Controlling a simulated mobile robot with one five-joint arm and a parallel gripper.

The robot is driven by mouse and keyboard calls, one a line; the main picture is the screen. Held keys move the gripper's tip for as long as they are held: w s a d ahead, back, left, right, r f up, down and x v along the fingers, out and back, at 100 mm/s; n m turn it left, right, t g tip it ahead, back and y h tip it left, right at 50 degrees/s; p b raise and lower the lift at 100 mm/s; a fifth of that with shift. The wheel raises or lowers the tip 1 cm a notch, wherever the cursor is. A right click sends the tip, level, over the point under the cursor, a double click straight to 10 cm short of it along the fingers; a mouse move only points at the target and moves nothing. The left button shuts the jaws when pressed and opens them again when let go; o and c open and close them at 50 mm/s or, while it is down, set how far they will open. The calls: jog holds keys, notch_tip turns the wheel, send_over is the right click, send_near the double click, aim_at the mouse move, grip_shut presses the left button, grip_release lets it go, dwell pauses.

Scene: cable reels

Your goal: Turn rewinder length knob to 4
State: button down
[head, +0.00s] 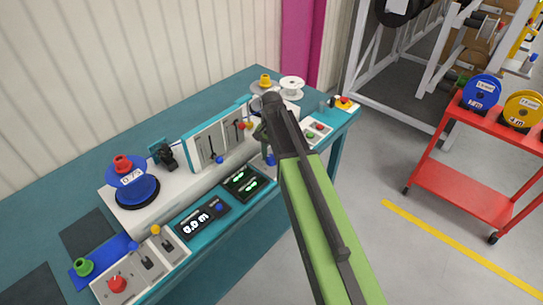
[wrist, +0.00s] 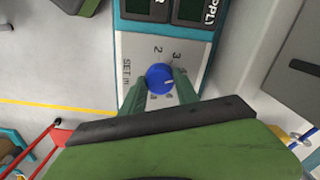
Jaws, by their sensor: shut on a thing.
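The length knob (wrist: 158,77) is a round blue knob on a pale panel (wrist: 134,45) marked "SET m". A "2" and a "3" show above it in the wrist view; the marks below it are partly hidden and too blurred to read. The knob's short white pointer line is on its right side, pointing right and slightly down. My gripper (wrist: 160,79) has one green finger on each side of the knob and is shut on it. In the head view my gripper (head: 264,143) is at the bench's right part, and the arm hides most of the knob.
The teal bench (head: 235,92) carries a console with a display (head: 197,222), levers and a blue reel (head: 137,192).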

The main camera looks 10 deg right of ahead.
aim_at(271, 157)
jog(key=c, duration=0.9)
grip_release()
notch_tip(271, 157, up, 18)
jog(key=p, duration=1.7)
jog(key=shift+f, duration=0.25)
jog(key=shift+f, duration=0.1)
